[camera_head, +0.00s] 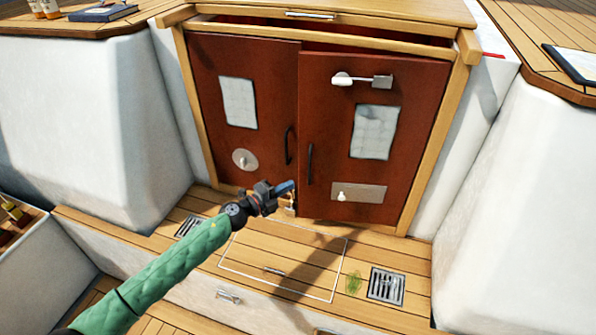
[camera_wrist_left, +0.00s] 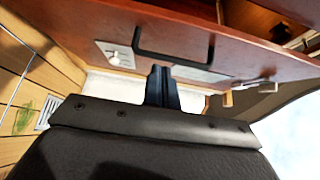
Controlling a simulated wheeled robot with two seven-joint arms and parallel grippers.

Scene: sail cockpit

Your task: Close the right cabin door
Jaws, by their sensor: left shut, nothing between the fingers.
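The right cabin door (camera_head: 335,120) is dark red, with a pale window, a white latch at the top and a metal plate low down. It stands slightly ajar, its left edge in front of the left door (camera_head: 212,105). Its black handle (camera_head: 309,165) is near that edge. My left gripper (camera_head: 288,188) is shut and empty, near the door's lower left corner. In the left wrist view the shut fingers (camera_wrist_left: 162,86) appear in front of the right door (camera_wrist_left: 110,25), below its handle (camera_wrist_left: 175,58). Contact cannot be told. My right gripper is not in view.
A wooden frame (camera_head: 440,130) surrounds the doors. The wooden step (camera_head: 250,250) below has a hatch with a handle and a drain grate (camera_head: 386,286). White cockpit walls (camera_head: 85,120) rise on both sides.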

